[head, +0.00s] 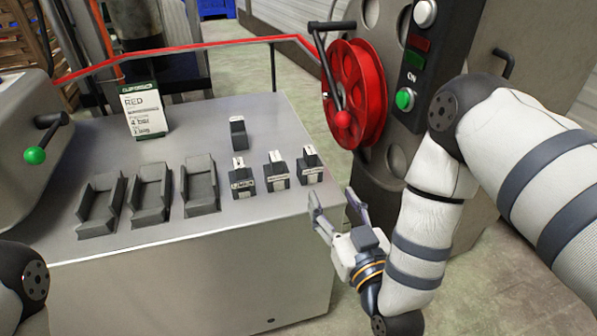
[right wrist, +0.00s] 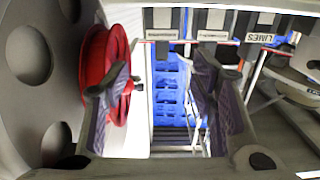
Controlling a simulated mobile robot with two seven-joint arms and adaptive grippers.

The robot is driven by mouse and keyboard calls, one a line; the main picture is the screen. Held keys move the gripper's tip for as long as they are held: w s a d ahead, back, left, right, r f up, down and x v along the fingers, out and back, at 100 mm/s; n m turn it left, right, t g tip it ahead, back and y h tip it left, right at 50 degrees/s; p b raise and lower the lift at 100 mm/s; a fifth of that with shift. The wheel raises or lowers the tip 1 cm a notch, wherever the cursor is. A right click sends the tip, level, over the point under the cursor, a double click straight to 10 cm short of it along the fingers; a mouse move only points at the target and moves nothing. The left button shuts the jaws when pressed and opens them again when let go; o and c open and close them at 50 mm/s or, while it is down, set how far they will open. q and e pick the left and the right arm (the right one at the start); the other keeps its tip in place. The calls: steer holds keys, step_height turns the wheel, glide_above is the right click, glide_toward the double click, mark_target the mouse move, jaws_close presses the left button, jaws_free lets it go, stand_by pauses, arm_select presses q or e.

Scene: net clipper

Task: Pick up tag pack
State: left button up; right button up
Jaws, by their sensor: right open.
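Three small dark tag packs with white labels stand in a row near the right end of the grey bench: a left one (head: 242,178), a middle one (head: 276,171) and a right one (head: 310,166). Another small dark block with a light top (head: 237,133) stands behind them. My right gripper (head: 335,203) is open and empty, just off the bench's right front edge, apart from the packs. In the right wrist view, the packs show along the top edge, one labelled LIMES (right wrist: 263,24), beyond the open fingers (right wrist: 162,85). My left gripper is out of view.
Three empty dark grey holders (head: 150,193) stand left of the packs on the bench (head: 200,240). A RED sign card (head: 145,110) stands behind. A red wheel (head: 358,95) and a grey column with a green ON button (head: 405,99) stand close to my right arm.

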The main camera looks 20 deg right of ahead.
mark_target(313, 164)
steer(key=w, duration=1.2)
steer(key=shift+w+a+r+b, duration=0.1)
steer(key=shift+a+r+b, duration=0.1)
steer(key=shift+a+b, duration=0.15)
steer(key=c, duration=1)
